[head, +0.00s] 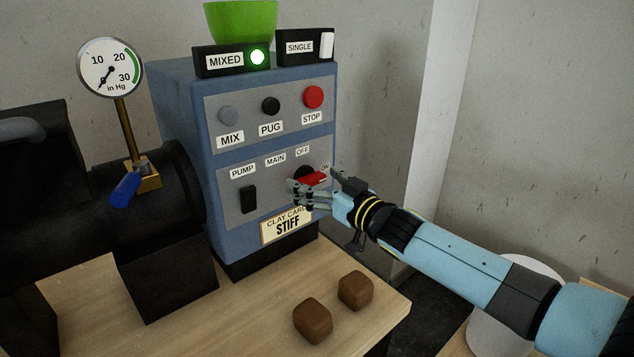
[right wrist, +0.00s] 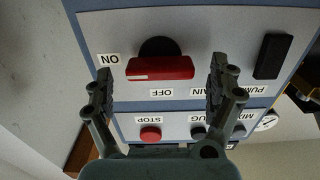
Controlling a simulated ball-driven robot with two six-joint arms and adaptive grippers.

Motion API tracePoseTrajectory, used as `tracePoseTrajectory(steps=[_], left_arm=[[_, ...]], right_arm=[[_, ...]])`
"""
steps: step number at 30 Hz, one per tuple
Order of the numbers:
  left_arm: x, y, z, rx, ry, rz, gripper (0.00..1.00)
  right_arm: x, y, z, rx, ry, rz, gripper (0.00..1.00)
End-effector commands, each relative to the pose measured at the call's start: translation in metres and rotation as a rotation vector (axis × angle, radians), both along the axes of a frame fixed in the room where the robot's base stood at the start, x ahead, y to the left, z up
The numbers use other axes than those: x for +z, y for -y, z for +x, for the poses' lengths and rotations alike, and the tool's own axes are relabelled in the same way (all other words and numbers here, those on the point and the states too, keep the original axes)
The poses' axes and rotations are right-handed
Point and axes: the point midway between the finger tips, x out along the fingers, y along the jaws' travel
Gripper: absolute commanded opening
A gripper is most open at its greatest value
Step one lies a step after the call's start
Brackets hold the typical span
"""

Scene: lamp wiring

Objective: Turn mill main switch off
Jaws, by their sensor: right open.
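The main switch (head: 313,179) is a red bar handle on a round black base on the blue control box (head: 177,100). It shows upside down in the right wrist view (right wrist: 160,68), with its white-marked end toward the ON label (right wrist: 108,59). The OFF label (right wrist: 161,92) lies to the side of the bar. My right gripper (head: 312,187) is open in front of the switch and partly hides it in the head view. In the right wrist view its fingers (right wrist: 160,85) stand apart on either side of the red bar, with visible gaps. My left gripper is not in view.
A black pump switch (head: 249,199) sits left of the main switch. Grey, black and red buttons, the last marked STOP (head: 313,97), are above. A STIFF card (head: 286,226) hangs below. Two brown clay blocks (head: 313,321) lie on the table. A gauge (head: 110,68) stands left.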

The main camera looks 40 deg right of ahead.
Motion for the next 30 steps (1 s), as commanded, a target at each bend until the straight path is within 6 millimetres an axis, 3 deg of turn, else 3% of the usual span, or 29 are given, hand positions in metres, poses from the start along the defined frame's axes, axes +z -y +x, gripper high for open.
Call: tracePoseTrajectory(steps=[2, 15, 30], left_arm=[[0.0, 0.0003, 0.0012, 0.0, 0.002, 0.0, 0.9], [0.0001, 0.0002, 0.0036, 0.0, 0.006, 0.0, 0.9], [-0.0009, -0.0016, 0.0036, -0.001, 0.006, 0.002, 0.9]], right_arm=[[-0.0002, -0.0001, -0.0002, 0.0, 0.0, 0.0, 0.89], [-0.0003, 0.0, -0.0005, 0.0, 0.0, 0.0, 0.34], [-0.0008, -0.0007, -0.0005, 0.001, 0.011, -0.153, 0.34]])
